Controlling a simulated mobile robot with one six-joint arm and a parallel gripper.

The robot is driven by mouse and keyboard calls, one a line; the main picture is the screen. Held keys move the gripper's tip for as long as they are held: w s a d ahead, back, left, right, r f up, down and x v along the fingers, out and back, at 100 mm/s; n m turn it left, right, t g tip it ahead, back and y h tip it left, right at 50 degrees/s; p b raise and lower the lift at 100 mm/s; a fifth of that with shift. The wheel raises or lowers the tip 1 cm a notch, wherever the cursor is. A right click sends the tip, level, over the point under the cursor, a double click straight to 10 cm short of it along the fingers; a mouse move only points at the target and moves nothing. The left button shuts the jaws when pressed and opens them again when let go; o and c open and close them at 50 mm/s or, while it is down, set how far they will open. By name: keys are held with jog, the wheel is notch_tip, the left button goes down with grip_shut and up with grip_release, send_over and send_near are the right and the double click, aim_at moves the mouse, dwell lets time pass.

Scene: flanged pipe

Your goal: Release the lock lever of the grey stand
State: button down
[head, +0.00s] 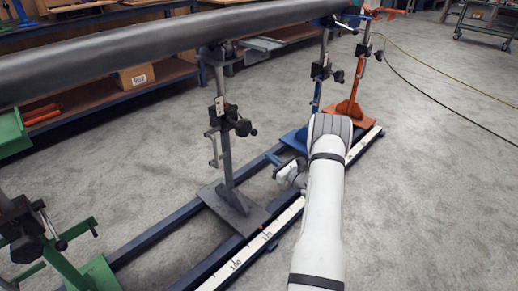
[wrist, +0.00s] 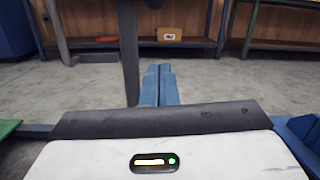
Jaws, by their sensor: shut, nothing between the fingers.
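The grey stand (head: 227,155) stands on a square grey base plate on the blue rail frame, under the long pipe. Its clamp block, with a black knob (head: 243,127), sits partway up the post, and a thin crank-like handle (head: 213,148) hangs on its left side. I cannot tell which part is the lock lever. In the wrist view a dark grey post (wrist: 128,50) rises just left of my gripper (wrist: 159,68), whose blue fingers are together and empty.
The grey pipe (head: 130,45) runs overhead across several stands. A green stand (head: 65,250) is at lower left; blue (head: 319,80) and orange (head: 357,85) stands are farther back. A white scale strip (head: 255,250) runs along the near rail. Open floor lies to the right.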

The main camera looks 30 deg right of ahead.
jog(key=f+b+x, duration=0.1)
jog(key=b+x, duration=0.3)
jog(key=x, duration=0.6)
jog(key=shift+s+d+r, duration=0.1)
jog(key=shift+s+r, duration=0.25)
jog(key=shift+r, duration=0.4)
jog(key=shift+s+d+r, duration=0.1)
jog(key=shift+s+r, duration=0.3)
jog(key=shift+r, duration=0.4)
jog(key=shift+s+r, duration=0.35)
jog(key=shift+r, duration=0.4)
